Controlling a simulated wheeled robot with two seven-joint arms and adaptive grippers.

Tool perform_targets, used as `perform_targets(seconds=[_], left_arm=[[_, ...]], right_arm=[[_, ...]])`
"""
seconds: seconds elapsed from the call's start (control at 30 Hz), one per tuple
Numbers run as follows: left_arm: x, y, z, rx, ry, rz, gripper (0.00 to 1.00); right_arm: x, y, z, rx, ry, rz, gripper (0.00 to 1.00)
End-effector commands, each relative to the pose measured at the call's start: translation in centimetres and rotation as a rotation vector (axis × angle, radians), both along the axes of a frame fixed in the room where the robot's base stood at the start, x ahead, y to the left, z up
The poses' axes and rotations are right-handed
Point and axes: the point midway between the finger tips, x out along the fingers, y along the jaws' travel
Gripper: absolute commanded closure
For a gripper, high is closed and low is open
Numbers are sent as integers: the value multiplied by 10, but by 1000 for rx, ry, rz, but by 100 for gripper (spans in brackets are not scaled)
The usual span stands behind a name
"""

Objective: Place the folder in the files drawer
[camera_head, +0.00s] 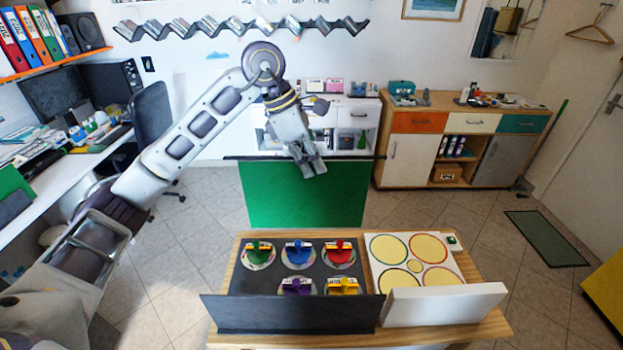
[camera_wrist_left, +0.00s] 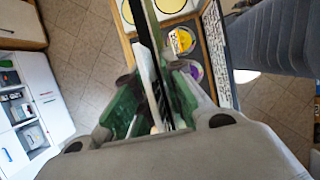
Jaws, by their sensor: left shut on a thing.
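The folder (camera_head: 305,198) is a green sheet hanging upright from a thin dark bar along its top edge. My left gripper (camera_head: 311,168) comes down from above and is shut on that top edge near its middle. In the left wrist view the folder (camera_wrist_left: 150,50) shows nearly edge-on, as dark and pale strips between the fingers (camera_wrist_left: 157,105). The folder hangs behind the wooden table, in the air as far as I can tell. I cannot pick out a drawer clearly marked for files. My right gripper is not in view.
The wooden table (camera_head: 239,254) holds a dark tray (camera_head: 268,280) with several handled discs and a white tray (camera_head: 459,270) with yellow circles. A dark panel (camera_head: 290,314) and white panel (camera_head: 443,304) stand at its front. A cabinet with drawers (camera_head: 470,121) stands at the back right.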

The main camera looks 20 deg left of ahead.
Motion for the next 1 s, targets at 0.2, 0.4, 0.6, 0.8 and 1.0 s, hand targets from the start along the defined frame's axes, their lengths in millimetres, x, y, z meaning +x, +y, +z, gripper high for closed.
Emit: perform_targets(seconds=[0.2,0.4,0.6,0.8,1.0], left_arm=[[0,0,29,-1,-4,0,100],[0,0,46,-1,-1,0,100],[0,0,53,-1,-1,0,100],[0,0,54,-1,0,1,100],[0,0,54,-1,0,0,100]], right_arm=[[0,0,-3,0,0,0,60],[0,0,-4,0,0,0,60],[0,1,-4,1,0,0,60],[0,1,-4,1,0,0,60],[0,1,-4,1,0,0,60]])
